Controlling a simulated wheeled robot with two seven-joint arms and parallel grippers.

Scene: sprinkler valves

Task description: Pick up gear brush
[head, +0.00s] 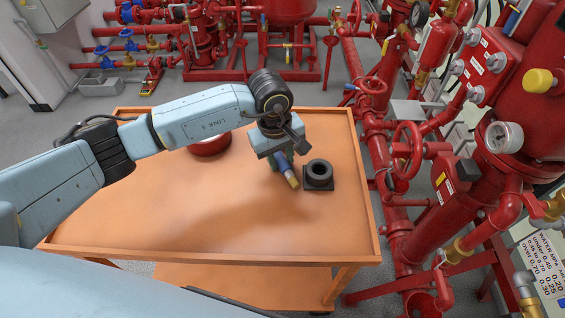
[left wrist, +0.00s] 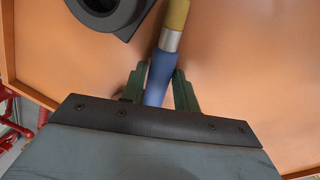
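The gear brush (head: 290,175) has a blue handle, a silver collar and a yellowish end. It is at my left gripper (head: 279,158), over the right part of the orange table, just left of a dark square-based ring. In the left wrist view the brush's blue handle (left wrist: 161,75) runs between the two green fingers of my left gripper (left wrist: 160,82). Both fingers lie close against the handle and look shut on it. The handle's rear end is hidden by the gripper body. I cannot tell whether the brush touches the table. My right gripper is not in view.
The orange table (head: 200,235) has a raised rim and a clear front half. The dark ring part (head: 318,176) sits close right of the brush. A red round container (head: 210,146) stands behind my left arm. Red pipes and valves (head: 408,150) crowd the right side.

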